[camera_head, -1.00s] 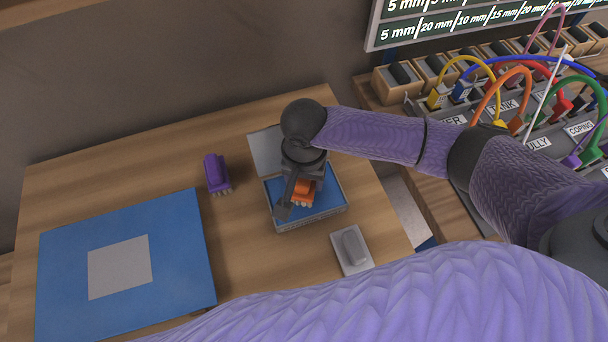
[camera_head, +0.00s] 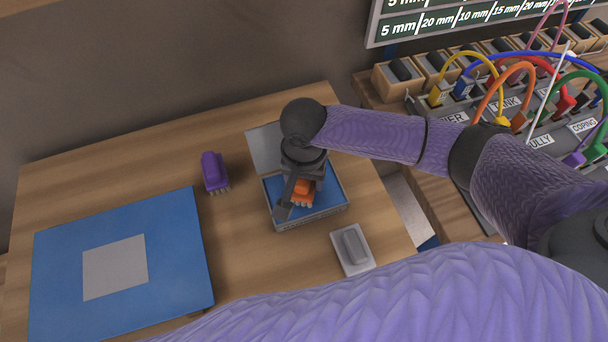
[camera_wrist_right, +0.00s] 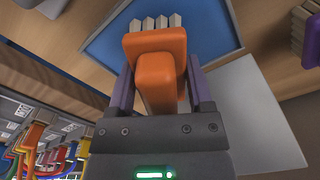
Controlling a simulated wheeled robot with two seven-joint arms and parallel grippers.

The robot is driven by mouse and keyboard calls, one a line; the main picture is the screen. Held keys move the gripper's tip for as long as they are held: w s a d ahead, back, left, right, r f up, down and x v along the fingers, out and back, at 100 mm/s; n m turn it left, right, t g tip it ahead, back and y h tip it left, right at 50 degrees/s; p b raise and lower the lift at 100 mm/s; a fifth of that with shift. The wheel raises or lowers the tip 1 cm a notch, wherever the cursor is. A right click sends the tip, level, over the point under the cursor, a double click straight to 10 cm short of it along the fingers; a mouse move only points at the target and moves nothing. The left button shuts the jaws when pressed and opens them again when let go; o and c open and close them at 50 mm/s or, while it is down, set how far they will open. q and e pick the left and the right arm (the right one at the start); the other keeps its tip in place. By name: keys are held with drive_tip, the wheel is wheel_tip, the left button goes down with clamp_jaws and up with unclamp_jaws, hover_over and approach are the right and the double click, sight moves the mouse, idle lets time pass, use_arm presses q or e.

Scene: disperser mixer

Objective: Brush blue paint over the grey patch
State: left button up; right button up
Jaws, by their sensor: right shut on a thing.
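My right gripper (camera_head: 300,188) is shut on an orange brush (camera_head: 302,190) over the tray of blue paint (camera_head: 325,205). In the right wrist view the orange brush (camera_wrist_right: 155,60) sits between the two fingers (camera_wrist_right: 160,90), with its pale bristles pointing at the blue paint (camera_wrist_right: 205,28). I cannot tell whether the bristles touch the paint. The blue board (camera_head: 180,270) lies on the table at the left, with the grey patch (camera_head: 115,267) bare in its middle. My left gripper is not in view.
A purple brush (camera_head: 213,170) stands between the board and the tray. A grey block on a light plate (camera_head: 352,250) lies right of the tray. A panel with coloured cables (camera_head: 520,110) and several wooden boxes stand at the right. Wooden table is clear around the purple brush.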

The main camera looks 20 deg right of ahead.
drive_tip(key=shift+f, duration=0.1)
drive_tip(key=shift+f, duration=0.15)
drive_tip(key=shift+f, duration=0.2)
idle(0.5)
idle(0.4)
idle(0.3)
drive_tip(key=shift+s+f+p, duration=0.1)
drive_tip(key=shift+p, duration=0.25)
idle(0.5)
